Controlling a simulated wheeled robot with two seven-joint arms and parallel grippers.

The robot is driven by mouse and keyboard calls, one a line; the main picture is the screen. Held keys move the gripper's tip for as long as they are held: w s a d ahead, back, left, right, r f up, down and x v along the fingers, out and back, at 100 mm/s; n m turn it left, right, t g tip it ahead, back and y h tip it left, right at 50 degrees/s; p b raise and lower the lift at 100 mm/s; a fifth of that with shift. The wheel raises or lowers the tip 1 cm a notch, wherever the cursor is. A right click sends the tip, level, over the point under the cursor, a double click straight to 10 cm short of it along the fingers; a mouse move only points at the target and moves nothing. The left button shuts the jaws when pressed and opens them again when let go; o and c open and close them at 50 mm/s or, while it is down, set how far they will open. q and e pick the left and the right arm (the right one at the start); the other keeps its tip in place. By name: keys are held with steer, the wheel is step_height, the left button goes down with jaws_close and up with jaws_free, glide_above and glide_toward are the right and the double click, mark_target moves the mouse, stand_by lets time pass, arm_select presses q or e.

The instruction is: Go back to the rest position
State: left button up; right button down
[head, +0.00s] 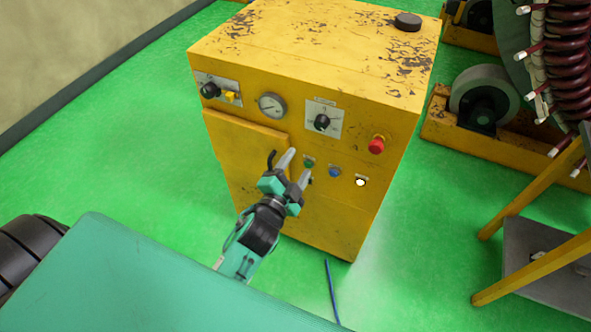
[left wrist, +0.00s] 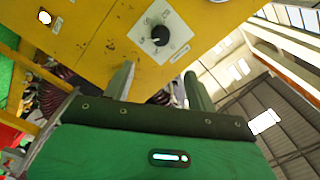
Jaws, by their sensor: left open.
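My left gripper (head: 286,166) is in front of the yellow control cabinet (head: 255,193), near its small green button (head: 309,163). Its two fingers are apart with nothing between them. In the left wrist view the open fingers of the left gripper (left wrist: 158,86) point up toward the yellow panel (left wrist: 110,40) with a black rotary knob (left wrist: 160,35) on a white plate. I cannot tell whether the gripper touches the cabinet. My right gripper is in neither view.
The cabinet front carries a gauge (head: 272,105), a red button (head: 376,145), a blue button (head: 334,172) and a white button (head: 360,182). A yellow stand with a grey roller (head: 485,93) and dark red coils (head: 568,60) are at right. Green floor (head: 120,140) is clear at left.

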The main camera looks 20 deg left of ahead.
arm_select(q)
steer(key=shift+s+f, duration=0.1)
stand_by(0.5)
step_height(320, 180, down, 23)
steer(key=s+n+g, duration=0.2)
steer(key=g, duration=0.3)
steer(key=s+f+n+g, duration=0.1)
steer(key=s+f+g, duration=0.1)
steer(key=s+f, duration=0.5)
steer(key=s+f+n+g, duration=0.1)
steer(key=s+f+g, duration=0.1)
steer(key=f, duration=0.8)
steer(key=s+a+f+n+g, duration=0.1)
steer(key=s+a+f+g, duration=0.1)
steer(key=s+f, duration=0.5)
steer(key=s+a+f+n+g, duration=0.2)
steer(key=s+f, duration=0.4)
steer(key=s, duration=0.8)
steer(key=s+a+f+n+g, duration=0.2)
steer(key=s+f, duration=0.5)
steer(key=s, duration=0.4)
steer(key=shift+a+f+g+y, duration=0.3)
steer(key=shift+a+g, duration=0.15)
steer(key=shift+g, duration=0.55)
